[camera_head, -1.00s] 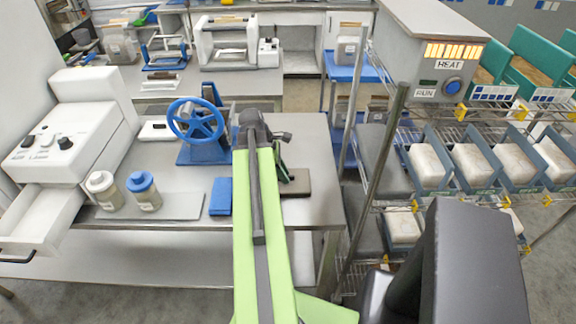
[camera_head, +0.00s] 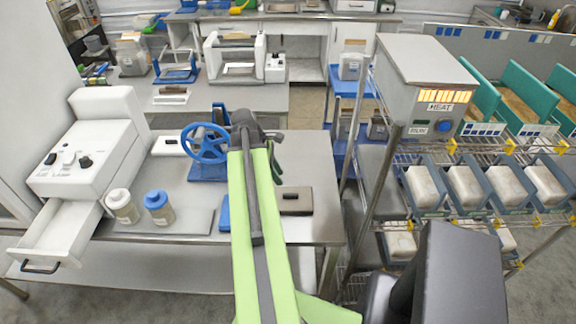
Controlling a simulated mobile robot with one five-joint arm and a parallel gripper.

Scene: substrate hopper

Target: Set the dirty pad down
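A flat brown-grey pad with a dark grip on top (camera_head: 297,203) lies on the grey workbench (camera_head: 318,165), just right of my arm. I take it to be the dirty pad, though its dirt cannot be made out. A blue pad or block (camera_head: 224,213) lies left of my arm and is partly hidden by it. My gripper (camera_head: 277,174) is at the far end of the green arm, mostly hidden behind it. It appears above and behind the brown pad, apart from it. Its fingers are too hidden to read.
A blue handwheel (camera_head: 204,143) stands behind the blue pad. A white machine with an open drawer (camera_head: 60,238) is at left. A wire rack (camera_head: 480,213) with several trays and a HEAT box (camera_head: 415,70) is at right.

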